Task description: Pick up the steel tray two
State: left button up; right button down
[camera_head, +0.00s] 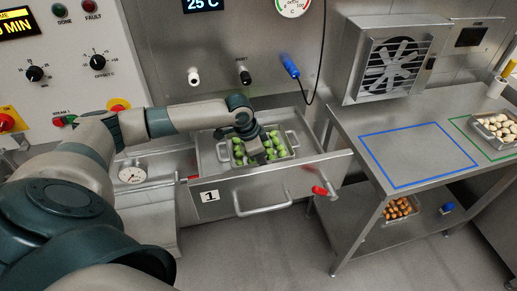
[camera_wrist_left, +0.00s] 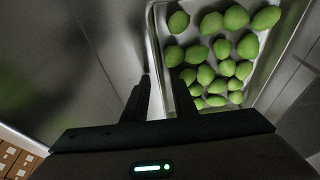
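No number shows on the tray. My right gripper is not in view.
A steel table (camera_head: 350,118) at right has a blue outlined area (camera_head: 415,150), empty. A tray with pale pieces (camera_head: 492,128) stands in the green outline. A tray with orange-brown pieces (camera_head: 398,210) lies on the lower shelf. Red-tipped handle (camera_head: 320,190) and drawer handle (camera_head: 263,210) stick out.

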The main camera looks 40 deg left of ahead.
pick_arm(q)
grip_shut()
jog(key=shift+r, duration=0.1)
dwell(1.3)
